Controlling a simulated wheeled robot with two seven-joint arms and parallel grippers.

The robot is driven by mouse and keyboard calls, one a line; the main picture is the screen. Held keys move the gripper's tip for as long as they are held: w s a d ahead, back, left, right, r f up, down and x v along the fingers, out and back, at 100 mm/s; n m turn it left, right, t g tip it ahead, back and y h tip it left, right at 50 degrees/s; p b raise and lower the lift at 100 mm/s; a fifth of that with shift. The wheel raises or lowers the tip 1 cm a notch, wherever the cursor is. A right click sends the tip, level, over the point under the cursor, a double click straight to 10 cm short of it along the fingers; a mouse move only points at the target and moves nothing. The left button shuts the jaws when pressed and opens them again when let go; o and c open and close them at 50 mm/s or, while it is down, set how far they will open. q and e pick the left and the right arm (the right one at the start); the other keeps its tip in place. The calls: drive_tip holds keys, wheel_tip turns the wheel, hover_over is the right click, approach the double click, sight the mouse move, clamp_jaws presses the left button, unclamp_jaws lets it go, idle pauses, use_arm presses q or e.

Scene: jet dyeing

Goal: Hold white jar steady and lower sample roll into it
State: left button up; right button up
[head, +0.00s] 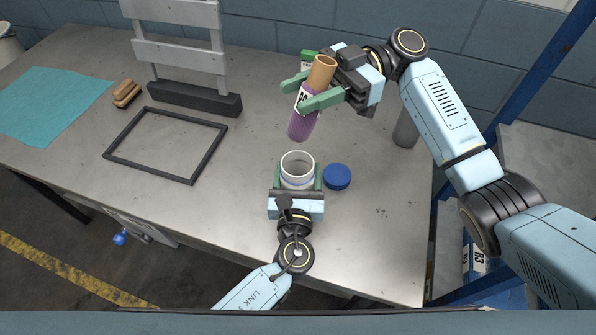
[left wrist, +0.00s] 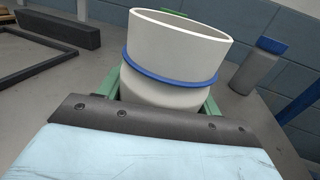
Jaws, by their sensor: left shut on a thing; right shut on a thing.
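The white jar (head: 298,168) stands open and upright on the table, with a blue ring around it. My left gripper (head: 297,184) is shut on the jar from the front; its green fingers lie on both sides. The jar (left wrist: 176,55) fills the middle of the left wrist view. The sample roll (head: 303,122) has a purple lower part, a white label and an orange-brown upper end. My right gripper (head: 312,94) is shut on the roll around its middle. The roll is tilted, its purple end above and behind the jar mouth, apart from it.
A blue lid (head: 337,176) lies just right of the jar. A grey bottle (head: 405,129) stands at the right, partly behind my right arm. A dark frame (head: 166,145), a grey rack (head: 190,96), a tan brush or block (head: 126,93) and a teal cloth (head: 50,103) are at the left.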

sight(306, 135)
drive_tip(key=shift+f, duration=4.95)
drive_tip(key=o, duration=1.1)
drive_tip(key=v, duration=1.2)
drive_tip(key=shift+r, duration=0.1)
use_arm(q)
drive_tip(key=o, duration=1.1)
